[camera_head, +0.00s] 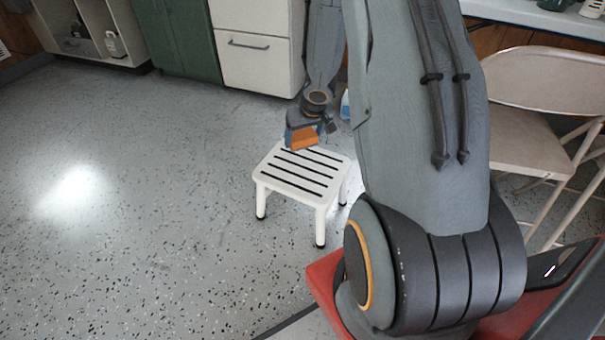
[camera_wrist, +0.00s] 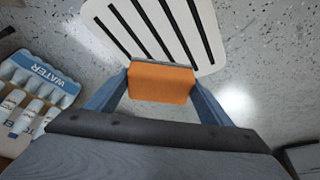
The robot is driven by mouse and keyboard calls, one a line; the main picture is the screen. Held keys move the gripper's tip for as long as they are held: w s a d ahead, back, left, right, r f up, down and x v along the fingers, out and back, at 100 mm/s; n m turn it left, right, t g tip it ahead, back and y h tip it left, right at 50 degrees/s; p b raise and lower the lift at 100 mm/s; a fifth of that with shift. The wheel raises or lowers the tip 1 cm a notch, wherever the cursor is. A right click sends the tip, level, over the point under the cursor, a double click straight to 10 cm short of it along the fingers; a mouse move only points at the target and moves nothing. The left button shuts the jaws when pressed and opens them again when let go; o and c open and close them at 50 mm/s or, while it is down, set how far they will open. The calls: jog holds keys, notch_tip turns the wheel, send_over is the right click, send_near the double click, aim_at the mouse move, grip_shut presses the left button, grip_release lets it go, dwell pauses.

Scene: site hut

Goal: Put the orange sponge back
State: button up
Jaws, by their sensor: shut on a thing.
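The orange sponge (camera_wrist: 160,83) is between the two fingers of my gripper (camera_wrist: 160,88) in the wrist view, and the fingers press on its two sides. In the head view the sponge (camera_head: 302,138) hangs in my gripper (camera_head: 304,132) over the back part of a white slatted step stool (camera_head: 296,178). The stool's slatted top (camera_wrist: 203,20) lies beyond the sponge in the wrist view. I cannot tell whether the sponge touches the stool or is a little above it.
A pack of water bottles (camera_wrist: 35,95) is at the left of the wrist view. A folding chair (camera_head: 528,155) stands at the right. A green cabinet (camera_head: 180,38), white drawers (camera_head: 250,45) and an open shelf (camera_head: 92,58) line the back. The floor (camera_head: 130,200) at the left is clear.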

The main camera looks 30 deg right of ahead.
jog(key=shift+d+f+b, duration=0.55)
jog(key=shift+d+f, duration=0.05)
jog(key=shift+f, duration=0.15)
notch_tip(320, 180, down, 10)
jog(key=b, duration=1.1)
jog(key=shift+r+b, duration=0.2)
jog(key=shift+b, duration=0.2)
jog(key=o, duration=0.9)
jog(key=shift+f, duration=0.1)
